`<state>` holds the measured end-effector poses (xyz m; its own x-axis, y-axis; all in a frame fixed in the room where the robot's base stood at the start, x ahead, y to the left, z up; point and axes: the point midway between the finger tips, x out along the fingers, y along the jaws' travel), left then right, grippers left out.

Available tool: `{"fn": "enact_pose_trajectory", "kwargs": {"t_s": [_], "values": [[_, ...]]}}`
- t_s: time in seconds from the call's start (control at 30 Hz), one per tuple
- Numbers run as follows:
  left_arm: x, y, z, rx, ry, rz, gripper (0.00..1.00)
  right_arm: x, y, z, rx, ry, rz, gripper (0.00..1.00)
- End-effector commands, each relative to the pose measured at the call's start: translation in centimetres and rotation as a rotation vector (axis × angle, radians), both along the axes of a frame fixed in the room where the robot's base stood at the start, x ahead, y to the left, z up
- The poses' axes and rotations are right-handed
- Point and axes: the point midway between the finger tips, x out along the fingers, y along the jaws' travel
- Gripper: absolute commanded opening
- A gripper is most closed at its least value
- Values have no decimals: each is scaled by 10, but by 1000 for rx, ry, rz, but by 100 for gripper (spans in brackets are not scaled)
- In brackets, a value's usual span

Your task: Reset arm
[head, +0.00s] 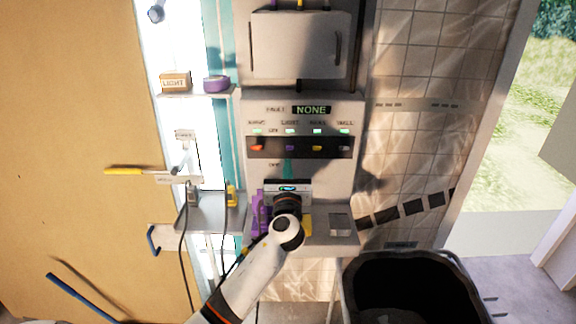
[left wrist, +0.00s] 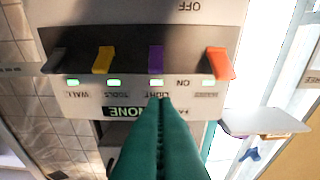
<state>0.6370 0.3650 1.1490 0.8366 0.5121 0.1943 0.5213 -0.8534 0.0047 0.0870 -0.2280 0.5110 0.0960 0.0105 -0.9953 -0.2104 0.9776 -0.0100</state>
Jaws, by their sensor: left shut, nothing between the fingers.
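A grey switch panel (head: 300,107) stands in the middle of the head view. Its display (head: 311,110) reads NONE beside the word FAULT. Below it are lit indicator lights and a dark slot with orange (head: 257,148), purple (head: 290,148), yellow (head: 317,149) and grey (head: 344,149) levers. My left gripper (head: 288,168) points up at the panel just below the purple lever. In the left wrist view, which is upside down, its teal fingers (left wrist: 160,110) are shut together and empty, with tips near the LIGHT label and the purple lever (left wrist: 156,60). My right gripper is out of view.
A closed grey cabinet box (head: 295,45) hangs above the panel. Shelves at the left hold a LIGHT box (head: 175,82) and a purple roll (head: 216,84). A black bin (head: 415,285) stands at lower right. A tan door or board (head: 75,150) fills the left.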

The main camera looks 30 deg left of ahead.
Motion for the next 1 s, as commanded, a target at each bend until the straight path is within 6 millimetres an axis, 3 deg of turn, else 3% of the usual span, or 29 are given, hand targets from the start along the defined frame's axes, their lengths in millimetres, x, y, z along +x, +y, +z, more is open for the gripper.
{"fn": "enact_pose_trajectory", "kwargs": {"t_s": [0.2,0.77,0.87,1.0], "values": [[-7,-5,9,-1,0,-1,0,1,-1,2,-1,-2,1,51],[-10,-5,5,-28,-3,-3,0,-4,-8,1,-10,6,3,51],[-24,-7,-15,-187,-23,-12,0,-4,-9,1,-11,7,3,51],[-74,-18,-77,-698,-89,12,0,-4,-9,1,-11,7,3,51]]}}
